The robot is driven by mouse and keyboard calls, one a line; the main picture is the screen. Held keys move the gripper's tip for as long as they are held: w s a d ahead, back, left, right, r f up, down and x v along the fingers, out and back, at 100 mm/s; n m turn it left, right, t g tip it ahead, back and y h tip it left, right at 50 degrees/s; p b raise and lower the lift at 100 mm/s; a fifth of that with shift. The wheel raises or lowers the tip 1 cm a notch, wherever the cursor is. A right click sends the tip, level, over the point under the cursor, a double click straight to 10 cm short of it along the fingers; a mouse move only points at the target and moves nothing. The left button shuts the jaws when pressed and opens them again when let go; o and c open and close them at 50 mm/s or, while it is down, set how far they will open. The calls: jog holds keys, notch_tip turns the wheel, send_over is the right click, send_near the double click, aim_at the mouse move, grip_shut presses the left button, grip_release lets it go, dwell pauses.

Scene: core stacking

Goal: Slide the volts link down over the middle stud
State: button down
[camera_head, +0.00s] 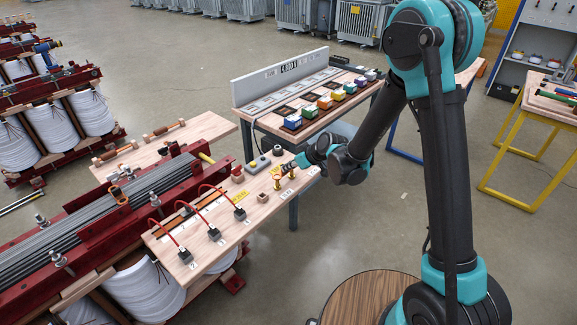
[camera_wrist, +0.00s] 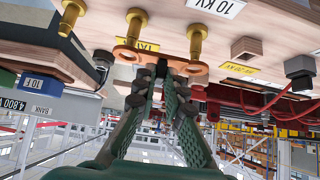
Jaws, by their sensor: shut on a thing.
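The copper-coloured volts link (camera_wrist: 182,64) is a flat bar with a ring at each end. My gripper (camera_wrist: 162,70) is shut on its middle; the gripper also shows over the bench in the head view (camera_head: 297,165). In the wrist view, which looks up from an inverted angle, the brass middle stud (camera_wrist: 136,22) has its tip at the link's left ring. Another brass stud (camera_wrist: 196,34) has its tip at the right ring. A third stud (camera_wrist: 72,12) stands farther left, clear of the link. I cannot tell whether either tip has entered its ring.
The wooden bench (camera_head: 215,255) carries red leads (camera_head: 222,200) on dark terminals. A second table (camera_head: 305,140) with several coloured blocks stands behind.

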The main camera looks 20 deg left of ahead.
jog(key=shift+f, duration=2.15)
jog(key=c, duration=1.5)
grip_release()
jog(key=shift+c, duration=0.2)
jog(key=v, duration=1.2)
jog(key=shift+d, duration=0.15)
jog(key=s+d+m+h, duration=0.2)
jog(key=s+d+m, duration=0.2)
jog(key=d, duration=0.8)
jog(key=s+d+r+m+h, duration=0.1)
jog(key=s+d+m+h, duration=0.2)
jog(key=d, duration=1)
jog(key=s+d+m+h, duration=0.3)
jog(key=s+d+m, duration=0.3)
jog(key=d, duration=0.6)
jog(key=shift+s+d+m+t, duration=0.3)
jog(key=shift+s, duration=0.9)
